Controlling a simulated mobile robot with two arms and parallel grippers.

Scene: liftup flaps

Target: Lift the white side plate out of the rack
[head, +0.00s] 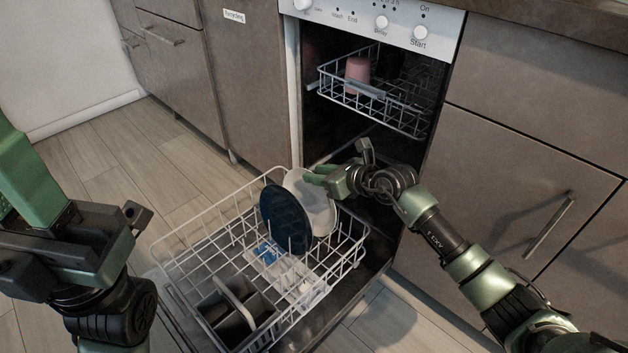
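The white side plate (318,208) stands on edge in the lower dishwasher rack (190,246), just behind a dark blue plate (284,219) that hides part of it. My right gripper (312,176) reaches in from the right. Its green fingertips are at the white plate's upper rim. The fingers overlap the rim in the picture, and I cannot tell whether they grip it. My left arm (85,255) is at the left edge, away from the rack; its fingertips do not show clearly.
The lower rack is pulled out over the open door and also holds a grey cutlery basket (236,313). Above is the upper rack (385,108) with a pink cup (357,74). Cabinets flank the dishwasher. The floor (125,185) to the left is clear.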

